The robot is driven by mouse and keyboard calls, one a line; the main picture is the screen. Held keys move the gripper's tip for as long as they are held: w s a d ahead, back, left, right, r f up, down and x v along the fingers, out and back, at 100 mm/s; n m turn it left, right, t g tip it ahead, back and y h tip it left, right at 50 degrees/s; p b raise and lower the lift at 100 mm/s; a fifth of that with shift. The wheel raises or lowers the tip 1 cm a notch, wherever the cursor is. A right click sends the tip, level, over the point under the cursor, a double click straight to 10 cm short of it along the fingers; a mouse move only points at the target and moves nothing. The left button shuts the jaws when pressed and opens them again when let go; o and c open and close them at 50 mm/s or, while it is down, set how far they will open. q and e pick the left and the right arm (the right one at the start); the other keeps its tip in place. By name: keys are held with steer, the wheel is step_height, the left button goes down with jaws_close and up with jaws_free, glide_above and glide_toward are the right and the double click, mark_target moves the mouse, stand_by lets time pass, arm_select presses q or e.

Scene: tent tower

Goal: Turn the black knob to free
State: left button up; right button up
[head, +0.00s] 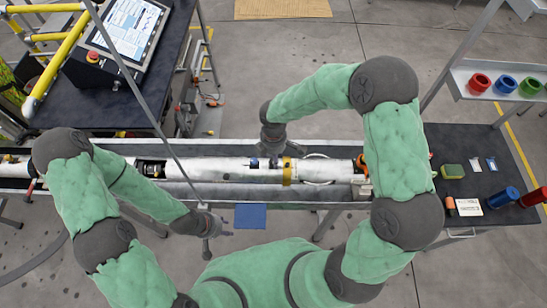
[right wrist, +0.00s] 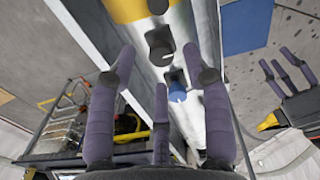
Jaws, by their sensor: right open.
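The black knob (right wrist: 159,48) sticks up from a silver tube (head: 220,169) in the right wrist view, between a yellow band (head: 287,171) and a blue knob (right wrist: 177,90). My right gripper (right wrist: 160,55) is open and empty, its spread fingers pointing towards the tube. The black knob shows between its fingertips, with no clear contact. In the head view the right gripper (head: 272,150) is at the tube just left of the yellow band and partly hides the knobs. My left gripper (head: 230,232) hangs in front of the trough, its fingers spread and empty.
The tube lies in a long metal trough (head: 205,191). A blue pad (head: 250,216) lies in front. A table with a screen (head: 132,28) is at back left. A black table (head: 475,215) at right holds several small items; a shelf (head: 500,75) carries coloured rings.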

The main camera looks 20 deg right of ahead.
step_height(320, 180, up, 10)
stand_by(0.4)
arm_select(q)
steer(key=shift+s, duration=0.1)
arm_select(e)
steer(key=shift+s+f, duration=0.15)
steer(key=shift+f, duration=0.05)
